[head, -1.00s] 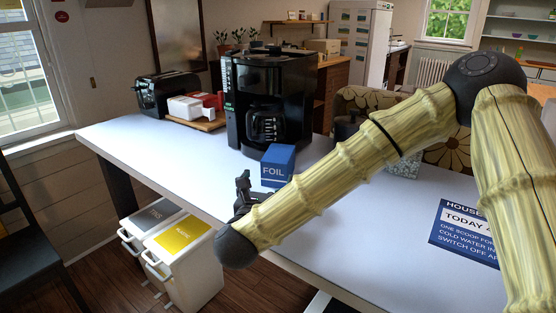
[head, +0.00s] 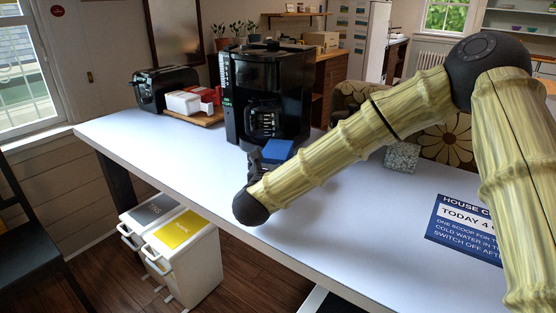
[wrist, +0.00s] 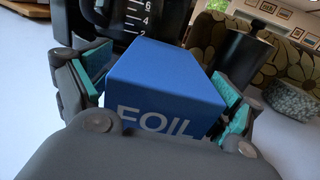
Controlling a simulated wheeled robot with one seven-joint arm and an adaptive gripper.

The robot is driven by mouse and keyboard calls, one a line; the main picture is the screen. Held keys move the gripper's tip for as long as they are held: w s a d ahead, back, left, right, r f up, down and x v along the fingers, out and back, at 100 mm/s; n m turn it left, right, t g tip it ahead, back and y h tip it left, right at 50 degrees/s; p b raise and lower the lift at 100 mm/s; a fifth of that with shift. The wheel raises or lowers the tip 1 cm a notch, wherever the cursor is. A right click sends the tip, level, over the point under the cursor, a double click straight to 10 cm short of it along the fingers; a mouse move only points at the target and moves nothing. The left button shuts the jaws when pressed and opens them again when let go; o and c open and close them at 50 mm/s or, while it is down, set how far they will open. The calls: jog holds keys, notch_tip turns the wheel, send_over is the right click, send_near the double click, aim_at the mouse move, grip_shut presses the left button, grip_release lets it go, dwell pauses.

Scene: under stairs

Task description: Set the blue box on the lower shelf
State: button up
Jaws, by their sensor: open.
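The blue box (head: 277,151), marked FOIL, stands on the white table in front of the black coffee maker. In the wrist view the blue box (wrist: 165,85) sits between the two teal-padded fingers of my gripper (wrist: 165,95). The fingers are apart, one on each side of the box, with a gap showing on the left; contact on the right I cannot tell. In the head view my gripper (head: 258,165) is partly hidden by my own wrist and covers the lower part of the box. No lower shelf can be made out for certain.
The coffee maker (head: 268,95) stands close behind the box. A toaster (head: 165,86) and a wooden board with small boxes (head: 208,119) are at the back left. A sign (head: 465,228) lies on the right of the table (head: 340,215). Two bins (head: 170,245) stand below the left edge.

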jog(key=shift+w+d, duration=0.15)
jog(key=shift+w, duration=0.3)
jog(key=shift+s, duration=0.1)
jog(key=c, duration=1.1)
jog(key=shift+r, duration=0.15)
jog(key=shift+c, duration=0.5)
